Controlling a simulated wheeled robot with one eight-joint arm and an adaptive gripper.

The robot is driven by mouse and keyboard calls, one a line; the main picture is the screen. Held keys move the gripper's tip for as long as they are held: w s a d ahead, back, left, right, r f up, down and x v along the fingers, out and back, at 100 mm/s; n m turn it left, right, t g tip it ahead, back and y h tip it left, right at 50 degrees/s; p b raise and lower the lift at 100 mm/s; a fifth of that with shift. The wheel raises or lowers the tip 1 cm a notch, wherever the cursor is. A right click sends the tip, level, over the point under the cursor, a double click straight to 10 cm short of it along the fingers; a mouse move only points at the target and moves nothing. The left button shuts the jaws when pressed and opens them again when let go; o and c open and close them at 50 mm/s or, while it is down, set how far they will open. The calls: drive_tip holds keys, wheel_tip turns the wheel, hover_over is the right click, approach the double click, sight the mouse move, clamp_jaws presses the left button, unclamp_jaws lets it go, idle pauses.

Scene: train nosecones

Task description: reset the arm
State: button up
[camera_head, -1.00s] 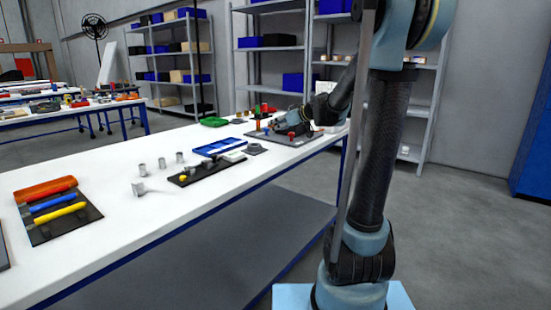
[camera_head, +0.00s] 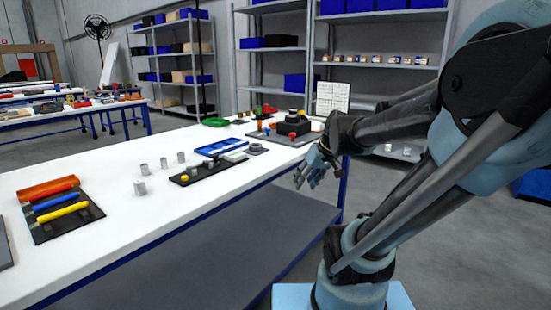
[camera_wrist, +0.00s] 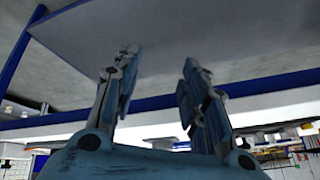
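My gripper (camera_head: 313,172) is off the front edge of the white workbench (camera_head: 110,168), at its far right end in the head view. In the wrist view my gripper (camera_wrist: 158,80) has its two blue fingers well apart with nothing between them. It is open and empty. My arm is folded, with the elbow at the upper right of the head view and the forearm reaching left to the gripper.
The bench holds a tool mat (camera_head: 62,212), several grey cylinders (camera_head: 140,188), a black strip (camera_head: 208,170), a blue tray (camera_head: 221,147) and a dark board (camera_head: 285,136). Shelves (camera_head: 380,45) stand behind.

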drive_tip(key=s+d+f+m+g+h, duration=0.1)
drive_tip(key=s+d+f+m+h, duration=0.1)
drive_tip(key=s+d+f, duration=0.2)
drive_tip(key=s+d+f+m+g+h, duration=0.1)
drive_tip(key=s+d+f, duration=0.3)
drive_tip(key=s, duration=0.6)
drive_tip(key=shift+d+f+m+h, duration=0.25)
drive_tip(key=shift+f+m+h, duration=0.2)
drive_tip(key=shift+m+h, duration=0.05)
drive_tip(key=shift+w+f, duration=0.2)
drive_tip(key=shift+w, duration=0.2)
